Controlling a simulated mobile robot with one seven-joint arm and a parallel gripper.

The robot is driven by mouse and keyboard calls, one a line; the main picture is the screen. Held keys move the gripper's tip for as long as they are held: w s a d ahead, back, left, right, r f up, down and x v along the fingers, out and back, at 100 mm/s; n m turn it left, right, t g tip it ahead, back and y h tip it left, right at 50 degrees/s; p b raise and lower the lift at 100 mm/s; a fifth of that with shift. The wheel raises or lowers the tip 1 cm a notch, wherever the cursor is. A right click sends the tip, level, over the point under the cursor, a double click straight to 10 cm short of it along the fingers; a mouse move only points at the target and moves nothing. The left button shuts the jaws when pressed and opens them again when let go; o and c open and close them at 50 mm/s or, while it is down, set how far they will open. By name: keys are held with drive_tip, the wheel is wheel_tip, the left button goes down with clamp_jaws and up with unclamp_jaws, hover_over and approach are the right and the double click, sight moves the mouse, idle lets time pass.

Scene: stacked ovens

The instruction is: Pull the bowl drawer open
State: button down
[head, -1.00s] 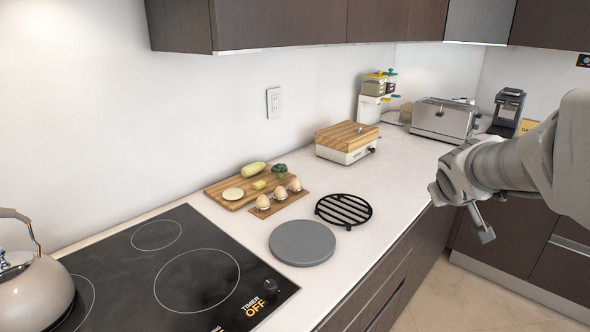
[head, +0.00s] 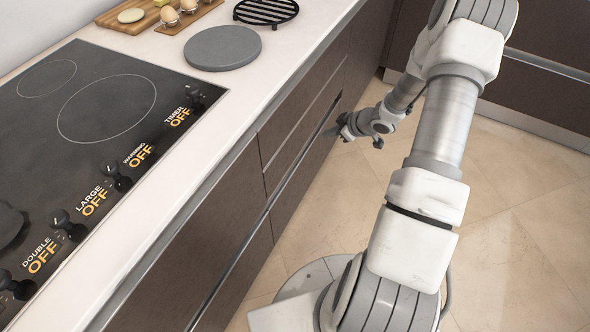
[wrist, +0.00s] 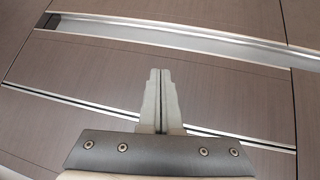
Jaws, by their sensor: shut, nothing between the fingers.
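Dark brown drawer fronts (head: 305,165) run below the counter in the head view, all of them shut. I cannot tell which is the bowl drawer; no bowl is in sight. My gripper (head: 334,133) is at the drawer fronts, toward their far end. In the wrist view my gripper (wrist: 160,74) has its fingers together and empty, pointing at a brown drawer front (wrist: 95,75). A long metal recessed grip (wrist: 180,40) crosses above the fingertips, and a thin seam runs behind the fingers. I cannot tell whether the fingertips touch the front.
The cooktop (head: 90,120) with its knobs lies on the white counter (head: 240,95) at left. A grey round plate (head: 223,47), a black trivet (head: 266,11) and a board with food (head: 140,20) stand on it. The tiled floor (head: 510,190) is open at right.

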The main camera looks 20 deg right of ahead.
sight(296, 166)
drive_tip(key=s+a+f+y+b, duration=0.25)
drive_tip(key=a+f, duration=0.25)
drive_tip(key=f, duration=0.4)
drive_tip(key=shift+n+y, duration=0.3)
drive_tip(key=shift+y, duration=0.05)
drive_tip(key=b+x, duration=0.1)
drive_tip(key=x, duration=0.1)
drive_tip(key=b+x, duration=0.1)
drive_tip(key=x, duration=0.5)
drive_tip(key=shift+s+f+b, duration=0.35)
drive_tip(key=shift+b, duration=0.05)
drive_tip(key=shift+w+a+f, duration=0.25)
drive_tip(key=shift+w+a, duration=0.1)
drive_tip(key=shift+a, duration=0.05)
drive_tip(key=shift+s+d, duration=0.1)
